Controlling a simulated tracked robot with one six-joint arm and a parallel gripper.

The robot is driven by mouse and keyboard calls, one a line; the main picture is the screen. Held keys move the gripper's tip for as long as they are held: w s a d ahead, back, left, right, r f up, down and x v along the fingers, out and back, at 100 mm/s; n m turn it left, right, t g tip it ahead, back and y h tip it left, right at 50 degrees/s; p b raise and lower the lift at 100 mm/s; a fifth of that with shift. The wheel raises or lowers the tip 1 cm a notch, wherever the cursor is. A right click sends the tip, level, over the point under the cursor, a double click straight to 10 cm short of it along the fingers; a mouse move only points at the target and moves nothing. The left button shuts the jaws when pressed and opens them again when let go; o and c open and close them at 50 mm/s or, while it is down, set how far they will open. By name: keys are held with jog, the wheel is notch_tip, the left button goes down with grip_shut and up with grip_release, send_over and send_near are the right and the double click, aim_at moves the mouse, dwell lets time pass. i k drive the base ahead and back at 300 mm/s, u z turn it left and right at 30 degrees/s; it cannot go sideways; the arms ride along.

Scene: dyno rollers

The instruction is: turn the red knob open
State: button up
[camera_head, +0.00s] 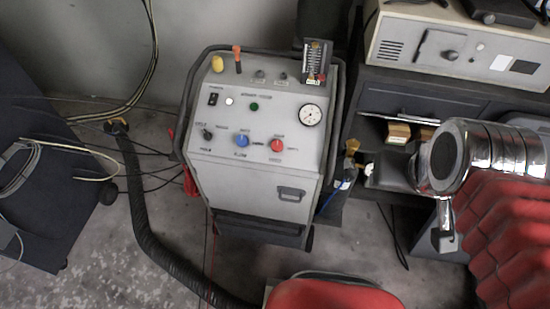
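The red knob (277,145) sits on the sloped front panel of a grey wheeled machine (246,178) in the middle of the head view. It is right of a blue knob (242,140) and below left of a round white gauge (311,115). Printed labels surround it, but they are too small to read, and I cannot tell how far it is turned. Nothing covers or touches the knob. I see no gripper in this view.
A black hose (148,240) runs along the floor at left. A dark shelf unit (420,101) stands at right. A shiny metal cylinder (510,151) and red ribbed material (508,225) fill the right side. A red rounded surface (335,294) is at the bottom.

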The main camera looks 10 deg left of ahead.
aim_at(277, 146)
jog(key=k, duration=1.3)
jog(key=u, duration=1.05)
jog(key=i, duration=1.65)
jog(key=u, duration=0.05)
